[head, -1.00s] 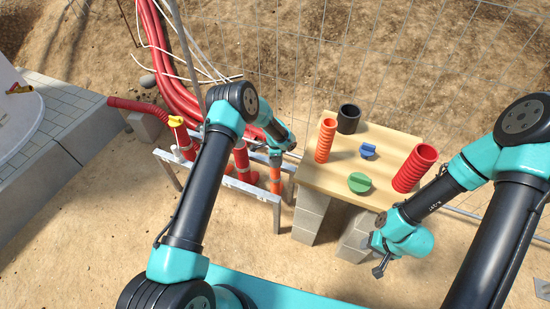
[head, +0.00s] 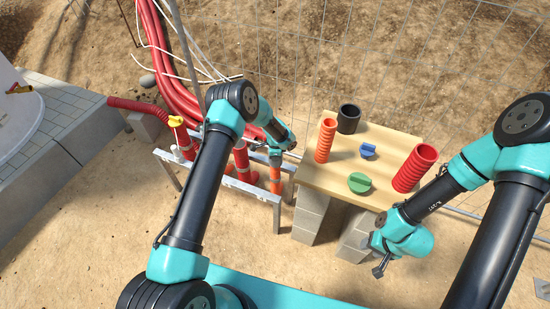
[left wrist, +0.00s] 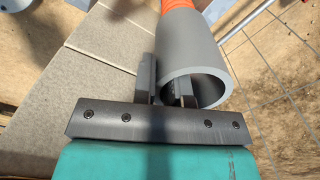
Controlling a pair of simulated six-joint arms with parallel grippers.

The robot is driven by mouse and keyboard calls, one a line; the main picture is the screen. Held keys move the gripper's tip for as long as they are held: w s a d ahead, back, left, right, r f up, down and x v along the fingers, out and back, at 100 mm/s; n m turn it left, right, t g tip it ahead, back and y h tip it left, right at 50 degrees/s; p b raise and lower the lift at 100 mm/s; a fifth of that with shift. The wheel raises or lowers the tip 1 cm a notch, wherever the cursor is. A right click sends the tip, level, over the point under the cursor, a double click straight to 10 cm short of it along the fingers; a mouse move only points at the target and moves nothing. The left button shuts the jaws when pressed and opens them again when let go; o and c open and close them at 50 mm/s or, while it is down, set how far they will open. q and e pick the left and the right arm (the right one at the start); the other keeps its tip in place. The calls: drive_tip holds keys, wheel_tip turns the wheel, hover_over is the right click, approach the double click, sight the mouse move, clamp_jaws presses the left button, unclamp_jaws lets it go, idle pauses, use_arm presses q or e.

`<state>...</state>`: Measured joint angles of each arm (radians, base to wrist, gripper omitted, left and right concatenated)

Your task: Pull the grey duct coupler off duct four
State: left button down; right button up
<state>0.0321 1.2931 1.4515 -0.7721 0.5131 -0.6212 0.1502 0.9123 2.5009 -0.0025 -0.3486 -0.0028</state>
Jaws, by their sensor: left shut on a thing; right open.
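The grey duct coupler (left wrist: 196,62) is a smooth tube with its open end toward the camera in the left wrist view. The orange duct (left wrist: 178,4) meets its far end; how deep it sits inside is hidden. My left gripper (left wrist: 167,88) is shut on the coupler's wall, one finger outside and one inside the rim. In the head view my left gripper (head: 275,150) is over the orange duct four (head: 276,182) at the right end of the rack, and the coupler is mostly hidden there. My right gripper (head: 380,267) is open and empty, in front of the table.
The metal rack (head: 225,180) also holds red ducts (head: 242,160) and a yellow-capped one (head: 176,122). A wooden table (head: 330,178) to the right bears orange, black and red tubes, a blue plug (head: 368,151) and a green cap (head: 360,183). Wire fence stands behind.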

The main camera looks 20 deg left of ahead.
use_arm(q)
drive_tip(key=shift+s+d+r, duration=0.15)
drive_tip(key=shift+s+r, duration=0.05)
drive_tip(key=shift+r, duration=0.15)
idle(0.6)
drive_tip(key=shift+r, duration=2.3)
drive_tip(key=shift+w+r, duration=0.15)
drive_tip(key=shift+r, duration=1.35)
